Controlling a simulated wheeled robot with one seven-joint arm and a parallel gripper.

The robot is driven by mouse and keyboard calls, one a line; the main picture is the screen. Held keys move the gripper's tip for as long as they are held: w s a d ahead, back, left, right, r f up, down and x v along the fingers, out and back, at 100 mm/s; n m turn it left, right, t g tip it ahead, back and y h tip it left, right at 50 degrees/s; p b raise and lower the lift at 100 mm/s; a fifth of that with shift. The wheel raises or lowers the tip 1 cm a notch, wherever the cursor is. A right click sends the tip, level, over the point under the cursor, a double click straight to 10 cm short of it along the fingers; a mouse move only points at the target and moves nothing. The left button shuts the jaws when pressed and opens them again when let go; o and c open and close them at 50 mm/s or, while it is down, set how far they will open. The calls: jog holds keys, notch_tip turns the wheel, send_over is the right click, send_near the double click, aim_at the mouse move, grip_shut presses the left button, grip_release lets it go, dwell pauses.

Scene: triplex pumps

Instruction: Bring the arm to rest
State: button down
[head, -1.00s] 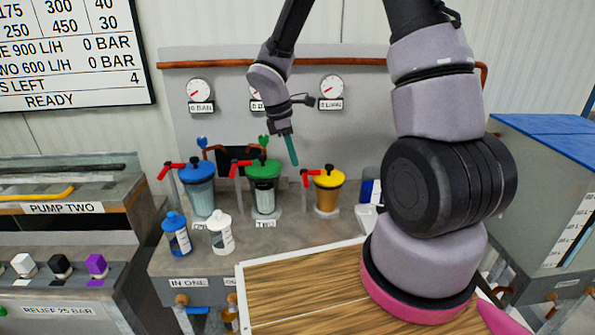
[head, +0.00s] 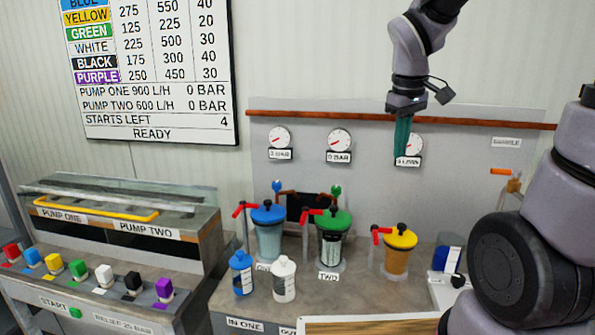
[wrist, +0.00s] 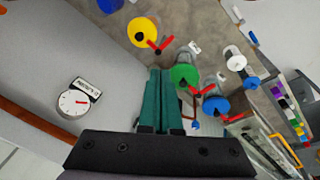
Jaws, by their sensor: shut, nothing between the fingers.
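My gripper (head: 402,138) hangs from my arm at the upper right of the head view, pointing down in front of the right-hand gauge. Its green fingers are together with nothing between them; they also show in the wrist view (wrist: 160,98). It is in the air above the bench, apart from the vessels. Below it stand a yellow-lidded vessel (head: 397,250), a green-lidded vessel (head: 332,240) and a blue-lidded vessel (head: 268,235), each with a red handle beside it.
A blue bottle (head: 241,273) and a white bottle (head: 284,279) stand at the bench front. A copper pipe (head: 330,118) runs along the back panel. Pump two (head: 145,228) and a row of coloured knobs are left. A board (head: 385,327) shows at the bottom edge.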

jog(key=s+d+r+m+t+y, duration=0.1)
jog(key=s+r+m+t, duration=0.3)
jog(key=s+r+m, duration=0.5)
jog(key=shift+s+d+t+y, duration=0.3)
jog(key=shift+d+t+y, duration=0.1)
jog(key=shift+y, duration=0.5)
jog(key=shift+r, duration=0.1)
